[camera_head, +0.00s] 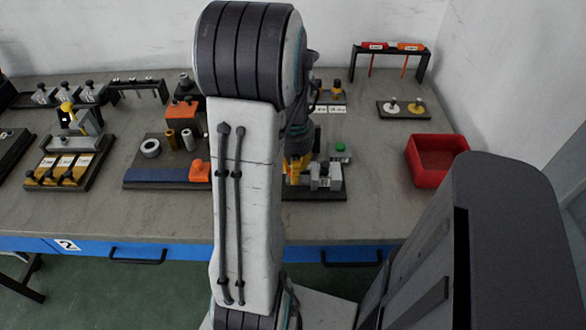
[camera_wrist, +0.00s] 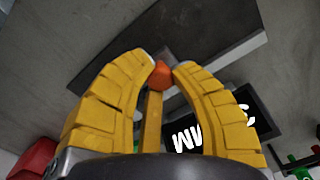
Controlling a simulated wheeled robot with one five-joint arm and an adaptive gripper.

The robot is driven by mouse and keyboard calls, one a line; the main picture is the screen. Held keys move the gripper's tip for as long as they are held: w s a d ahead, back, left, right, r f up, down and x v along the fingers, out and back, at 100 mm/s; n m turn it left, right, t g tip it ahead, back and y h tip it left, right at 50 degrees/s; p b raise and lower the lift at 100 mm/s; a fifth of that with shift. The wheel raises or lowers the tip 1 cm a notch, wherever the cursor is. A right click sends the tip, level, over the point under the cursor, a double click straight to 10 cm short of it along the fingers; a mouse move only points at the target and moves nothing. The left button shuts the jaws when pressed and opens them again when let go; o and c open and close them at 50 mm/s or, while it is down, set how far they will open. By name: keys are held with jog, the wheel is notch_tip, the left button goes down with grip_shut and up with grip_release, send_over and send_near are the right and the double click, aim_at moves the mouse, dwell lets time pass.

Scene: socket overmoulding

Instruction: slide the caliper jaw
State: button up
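In the head view an orange block (camera_head: 199,170) sits at the right end of a long blue bar (camera_head: 160,176) on a dark board; it looks like the caliper jaw on its beam, but I cannot be sure. My gripper (camera_head: 298,165) is mostly hidden behind my arm, its yellow showing to the right of the block, beside a grey fixture. In the wrist view its two yellow fingers (camera_wrist: 167,62) curve towards each other. An orange piece (camera_wrist: 160,75) above a yellow bar (camera_wrist: 152,120) shows between the tips. I cannot tell if they press on it.
A grey fixture (camera_head: 325,180) with a green button (camera_head: 340,147) stands right of my arm. A red bin (camera_head: 436,158) is farther right. A ring (camera_head: 150,148) and cylinders stand behind the blue bar. A black rack (camera_head: 392,53) is at the back right. The bench's front strip is clear.

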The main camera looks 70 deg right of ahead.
grip_shut()
jog(key=shift+w+a, duration=0.3)
jog(key=shift+w, duration=0.5)
jog(key=shift+w+a, duration=0.3)
jog(key=shift+w, duration=0.45)
jog(key=shift+o, duration=0.9)
grip_release()
jog(key=shift+o, duration=1)
jog(key=shift+w, duration=0.15)
jog(key=shift+r, duration=0.1)
